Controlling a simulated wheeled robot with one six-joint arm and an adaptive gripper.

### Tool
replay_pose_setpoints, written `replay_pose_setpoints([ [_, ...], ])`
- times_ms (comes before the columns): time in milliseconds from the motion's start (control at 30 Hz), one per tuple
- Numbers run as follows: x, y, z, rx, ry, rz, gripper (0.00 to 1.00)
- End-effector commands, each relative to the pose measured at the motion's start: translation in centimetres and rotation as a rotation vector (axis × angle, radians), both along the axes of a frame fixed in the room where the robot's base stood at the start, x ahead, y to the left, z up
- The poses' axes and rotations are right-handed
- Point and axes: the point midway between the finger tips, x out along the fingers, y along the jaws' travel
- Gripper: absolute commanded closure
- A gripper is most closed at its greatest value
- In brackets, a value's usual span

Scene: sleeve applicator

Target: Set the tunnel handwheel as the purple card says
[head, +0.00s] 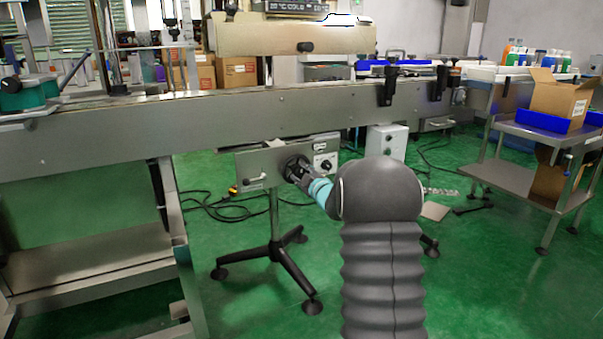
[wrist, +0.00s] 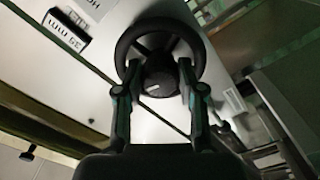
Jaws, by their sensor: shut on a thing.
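The black handwheel (head: 291,163) sits on the front of a grey box under the tunnel (head: 290,40) in the head view. In the wrist view the handwheel (wrist: 117,50) shows as a dark rim with spokes and a round hub with a short white mark. My gripper (wrist: 160,68) has one finger on each side of the hub and is shut on the handwheel. In the head view my gripper (head: 302,174) is small and partly hidden by my arm. I cannot make out a purple card in either view.
A small plate (wrist: 66,29) beside the wheel seems to read 35 MM upside down. A round dial (head: 326,165) is right of the wheel, a handle (head: 256,178) left. The black stand (head: 275,248) and a cable (head: 215,205) are on the green floor; a cart (head: 510,180) stands right.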

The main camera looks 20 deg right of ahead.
Motion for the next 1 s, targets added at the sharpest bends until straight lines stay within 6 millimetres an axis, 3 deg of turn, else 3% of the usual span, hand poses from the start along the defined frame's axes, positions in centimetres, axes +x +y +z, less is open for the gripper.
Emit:
replay_pose_setpoints([
  [1000,0.03,0.22,0.16,0.963,0.034,0.000,0.96],
])
